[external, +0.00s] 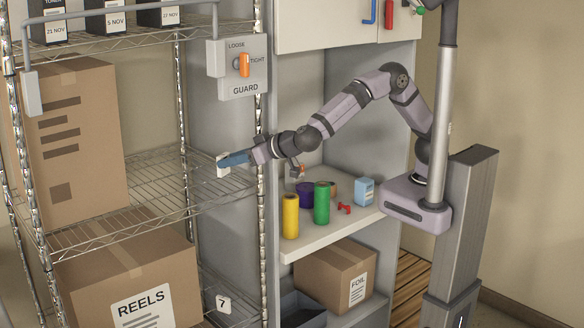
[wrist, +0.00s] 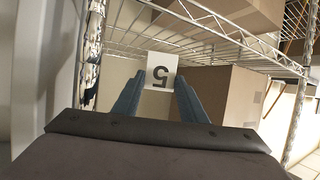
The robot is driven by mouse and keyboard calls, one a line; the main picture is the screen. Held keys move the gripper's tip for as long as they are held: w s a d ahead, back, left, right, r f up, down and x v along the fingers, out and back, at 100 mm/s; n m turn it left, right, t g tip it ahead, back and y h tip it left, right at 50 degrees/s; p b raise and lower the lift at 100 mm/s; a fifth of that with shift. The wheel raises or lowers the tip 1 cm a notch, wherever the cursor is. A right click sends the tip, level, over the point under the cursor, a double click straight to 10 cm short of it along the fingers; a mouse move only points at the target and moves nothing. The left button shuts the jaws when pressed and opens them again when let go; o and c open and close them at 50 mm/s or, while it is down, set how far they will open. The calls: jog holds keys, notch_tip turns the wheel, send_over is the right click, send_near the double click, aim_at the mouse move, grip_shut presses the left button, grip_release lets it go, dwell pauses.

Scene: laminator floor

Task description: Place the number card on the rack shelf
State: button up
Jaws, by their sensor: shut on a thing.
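My gripper (external: 233,160) has blue fingers and reaches left from the arm to the right side of the wire rack. It is shut on a small white number card (external: 222,165) at the fingertips. In the wrist view the card (wrist: 161,71) shows a dark 5, upside down in the picture, between the blue fingers (wrist: 158,90). In the external view the card appears near the right end of the middle wire rack shelf (external: 150,200); I cannot tell whether it touches it.
A tall carton (external: 75,140) fills the left of the middle shelf. A REELS box (external: 130,275) and a 7 card (external: 223,304) are below. The GUARD switch panel (external: 240,68) hangs above my gripper. Yellow (external: 290,216) and green (external: 322,203) cylinders stand on the cabinet shelf beneath my arm.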

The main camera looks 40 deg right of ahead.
aim_at(226, 169)
jog(key=shift+w+a+p, duration=0.2)
jog(key=shift+w+a, duration=0.05)
jog(key=shift+w, duration=0.4)
jog(key=shift+w+a+p, duration=0.2)
jog(key=shift+w, duration=0.4)
jog(key=shift+w+a+p, duration=0.2)
jog(key=shift+w+a, duration=0.05)
jog(key=shift+w, duration=0.4)
jog(key=shift+f+p, duration=0.35)
jog(key=shift+f, duration=1.4)
jog(key=shift+s+f, duration=0.1)
jog(key=shift+f, duration=0.1)
jog(key=o, duration=1.1)
jog(key=shift+c, duration=0.2)
jog(key=shift+r, duration=0.1)
jog(key=shift+r, duration=0.2)
jog(key=b+v, duration=0.3)
jog(key=v, duration=0.9)
